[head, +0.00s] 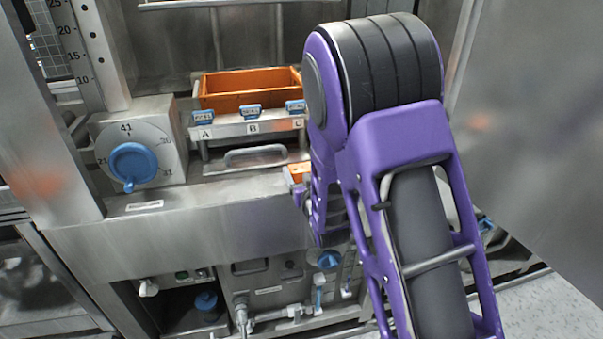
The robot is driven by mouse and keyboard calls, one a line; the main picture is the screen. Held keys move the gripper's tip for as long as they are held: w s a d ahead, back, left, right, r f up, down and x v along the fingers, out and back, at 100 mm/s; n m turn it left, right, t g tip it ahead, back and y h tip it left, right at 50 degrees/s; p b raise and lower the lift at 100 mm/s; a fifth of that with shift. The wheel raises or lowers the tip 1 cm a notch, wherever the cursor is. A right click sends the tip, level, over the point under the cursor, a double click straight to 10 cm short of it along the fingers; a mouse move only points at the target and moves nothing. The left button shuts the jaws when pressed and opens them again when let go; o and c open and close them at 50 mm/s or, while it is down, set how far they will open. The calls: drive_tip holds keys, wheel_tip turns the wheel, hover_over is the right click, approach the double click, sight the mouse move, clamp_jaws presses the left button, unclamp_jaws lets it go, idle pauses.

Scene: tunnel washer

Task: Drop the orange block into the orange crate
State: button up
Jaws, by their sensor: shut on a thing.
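The orange crate (248,84) stands open at the top on the metal shelf at the back, behind blue clips. The orange block (298,172) shows at the left edge of my purple arm, lower than the crate and in front of it, to its right. My gripper (300,190) is mostly hidden by my own arm; only a small part shows beside the block. It is shut on the orange block. The block is apart from the crate.
Blue clips (251,111) line the shelf front above labels A, B and C. A metal handle (253,152) sits below them. A blue dial (131,163) is at left. Metal walls stand on both sides. Pipes and valves (290,312) are below.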

sight(301, 167)
wheel_tip(301, 167, up, 10)
drive_tip(key=shift+p, duration=0.55)
